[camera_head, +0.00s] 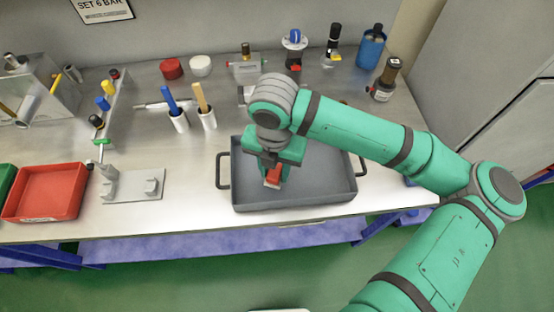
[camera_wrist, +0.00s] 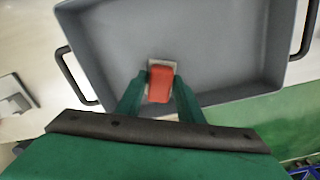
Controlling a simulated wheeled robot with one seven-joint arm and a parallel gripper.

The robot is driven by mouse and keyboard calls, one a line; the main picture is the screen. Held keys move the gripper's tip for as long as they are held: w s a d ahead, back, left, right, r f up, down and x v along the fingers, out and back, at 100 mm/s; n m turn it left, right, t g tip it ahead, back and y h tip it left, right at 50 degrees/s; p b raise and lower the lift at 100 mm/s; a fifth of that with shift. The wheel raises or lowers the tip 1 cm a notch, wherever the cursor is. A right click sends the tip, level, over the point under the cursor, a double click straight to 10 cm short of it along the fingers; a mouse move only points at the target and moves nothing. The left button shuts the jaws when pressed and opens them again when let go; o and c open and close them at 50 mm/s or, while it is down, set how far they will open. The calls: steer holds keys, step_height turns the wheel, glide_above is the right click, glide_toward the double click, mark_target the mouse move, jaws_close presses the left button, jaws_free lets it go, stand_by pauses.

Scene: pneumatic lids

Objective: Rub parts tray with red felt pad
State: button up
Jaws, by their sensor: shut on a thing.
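The parts tray (camera_head: 325,190) is a grey, shallow, rectangular tray with dark side handles on the metal bench; it fills much of the wrist view (camera_wrist: 215,55). My gripper (camera_head: 273,172) is inside the tray's outline, pointing down. It is shut on the red felt pad (camera_head: 273,178), which has a red grip and a pale base. In the wrist view the red felt pad (camera_wrist: 160,84) sits between the two green fingers of my gripper (camera_wrist: 158,88). The pad is over the tray floor near its front wall; I cannot tell whether it touches. My arm hides part of the tray's back.
A red bin (camera_head: 45,192) and a grey fixture plate (camera_head: 135,187) stand left of the tray. Two cups with a blue and a yellow handle (camera_head: 203,105) stand behind it. Bottles, including a blue one (camera_head: 371,48), line the back right.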

steer(key=shift+r, duration=2.35)
